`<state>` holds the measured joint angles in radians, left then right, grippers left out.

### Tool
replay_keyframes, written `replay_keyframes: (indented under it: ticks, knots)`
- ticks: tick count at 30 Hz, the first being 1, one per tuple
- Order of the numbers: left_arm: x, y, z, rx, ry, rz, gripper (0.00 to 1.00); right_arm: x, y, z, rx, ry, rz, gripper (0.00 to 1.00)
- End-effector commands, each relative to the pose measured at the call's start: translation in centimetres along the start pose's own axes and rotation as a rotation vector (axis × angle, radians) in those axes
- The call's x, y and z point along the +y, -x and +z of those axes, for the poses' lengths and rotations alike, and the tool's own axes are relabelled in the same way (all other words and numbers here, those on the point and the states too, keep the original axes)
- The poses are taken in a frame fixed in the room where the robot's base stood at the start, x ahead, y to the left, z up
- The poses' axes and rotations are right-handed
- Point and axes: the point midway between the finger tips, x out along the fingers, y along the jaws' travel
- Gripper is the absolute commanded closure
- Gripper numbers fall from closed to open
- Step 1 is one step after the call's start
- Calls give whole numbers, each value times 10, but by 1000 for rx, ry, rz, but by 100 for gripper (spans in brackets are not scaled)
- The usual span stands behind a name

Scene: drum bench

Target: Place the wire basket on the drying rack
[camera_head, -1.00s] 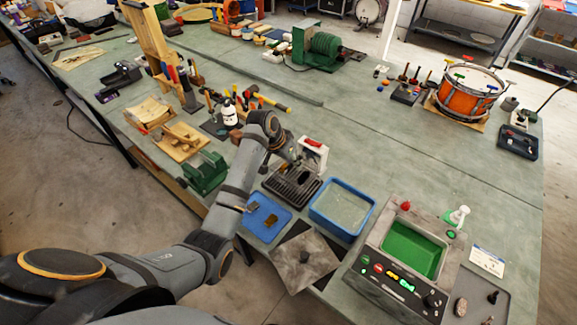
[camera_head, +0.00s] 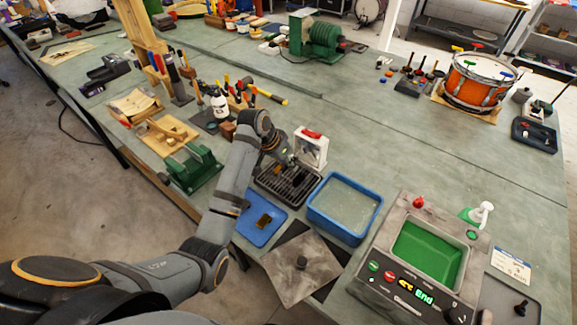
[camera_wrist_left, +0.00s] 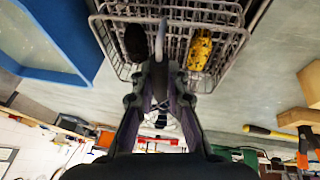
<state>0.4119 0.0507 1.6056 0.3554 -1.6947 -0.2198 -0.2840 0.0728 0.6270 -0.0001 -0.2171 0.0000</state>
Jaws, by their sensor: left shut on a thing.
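My left gripper (camera_wrist_left: 158,85) is shut on the upright handle of the wire basket (camera_wrist_left: 120,45). In the left wrist view the basket is a grey wire mesh with a dark piece and a yellow piece inside. In the head view my left gripper (camera_head: 288,160) is at the black slatted drying rack (camera_head: 290,186), over its back part. The basket is hard to tell apart from the rack there, and I cannot tell whether it touches the rack. My right gripper is not in view.
A white box with a red top (camera_head: 311,148) stands just behind the rack. A blue tub (camera_head: 344,207) is to its right, and a blue tray (camera_head: 262,222) lies in front. The cleaner (camera_head: 414,262) with green liquid shows "End". A grey lid (camera_head: 300,268) lies near the front edge.

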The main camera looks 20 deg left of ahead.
Motion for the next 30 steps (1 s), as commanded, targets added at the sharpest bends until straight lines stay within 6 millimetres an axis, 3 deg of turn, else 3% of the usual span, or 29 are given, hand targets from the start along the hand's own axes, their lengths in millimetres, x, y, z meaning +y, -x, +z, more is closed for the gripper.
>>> replay_keyframes:
  ticks: [5,6,10,20,23,30]
  knots:
    - [0,-2,0,2,0,-1,100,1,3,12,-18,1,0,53]
    - [-1,-2,0,2,-1,-1,82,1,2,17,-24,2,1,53]
    - [-1,-2,0,2,-1,-1,64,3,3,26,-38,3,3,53]
    - [0,0,-1,3,-1,-1,64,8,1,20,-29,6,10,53]
    - [-1,14,-2,6,-1,-3,64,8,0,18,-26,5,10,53]
    - [-2,72,-2,7,-3,-5,64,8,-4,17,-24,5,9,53]
